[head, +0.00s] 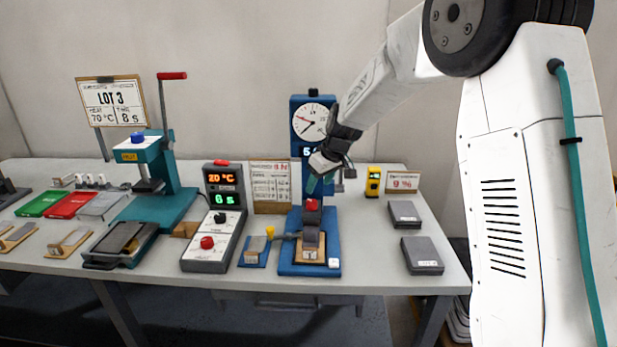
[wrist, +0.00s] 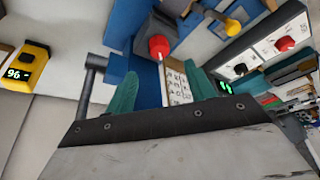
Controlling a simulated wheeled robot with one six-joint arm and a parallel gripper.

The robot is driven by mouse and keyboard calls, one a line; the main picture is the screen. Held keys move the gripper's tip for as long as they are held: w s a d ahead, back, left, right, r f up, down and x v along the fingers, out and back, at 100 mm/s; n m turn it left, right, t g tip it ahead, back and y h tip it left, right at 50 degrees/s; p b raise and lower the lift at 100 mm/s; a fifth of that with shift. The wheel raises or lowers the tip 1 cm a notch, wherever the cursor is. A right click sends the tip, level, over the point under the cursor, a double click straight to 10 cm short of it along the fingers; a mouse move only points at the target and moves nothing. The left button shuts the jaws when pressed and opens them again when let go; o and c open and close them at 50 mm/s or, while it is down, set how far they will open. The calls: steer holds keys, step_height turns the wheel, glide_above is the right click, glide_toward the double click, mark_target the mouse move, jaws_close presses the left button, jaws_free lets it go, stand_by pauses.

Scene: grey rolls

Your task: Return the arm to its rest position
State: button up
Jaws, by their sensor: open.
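My arm (head: 385,88) reaches from the upper right toward the blue test stand (head: 297,262) with the round dial. My gripper (head: 316,181) hangs in front of the stand's column, above its red knob (head: 311,205). In the wrist view my gripper (wrist: 163,82) shows two teal fingers spread apart with nothing held between them. The red knob (wrist: 159,46) appears beyond the fingertips there, apart from them. A small fixture (head: 308,254) sits on the stand's base below the knob.
A yellow meter (head: 373,181) and two grey blocks (head: 422,255) lie to the right. Open air surrounds my upper arm.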

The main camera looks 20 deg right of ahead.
steer(key=s+r+m+g, duration=0.1)
steer(key=s+r+m, duration=0.1)
steer(key=s, duration=1.3)
steer(key=s+d+r+m+h, duration=0.1)
steer(key=s+r, duration=0.4)
steer(key=s, duration=1.1)
steer(key=s+d+r+m+g+h, duration=0.1)
steer(key=s+r+m, duration=0.1)
steer(key=s, duration=1.3)
steer(key=shift+s+r+m+g, duration=0.3)
steer(key=shift+r, duration=0.45)
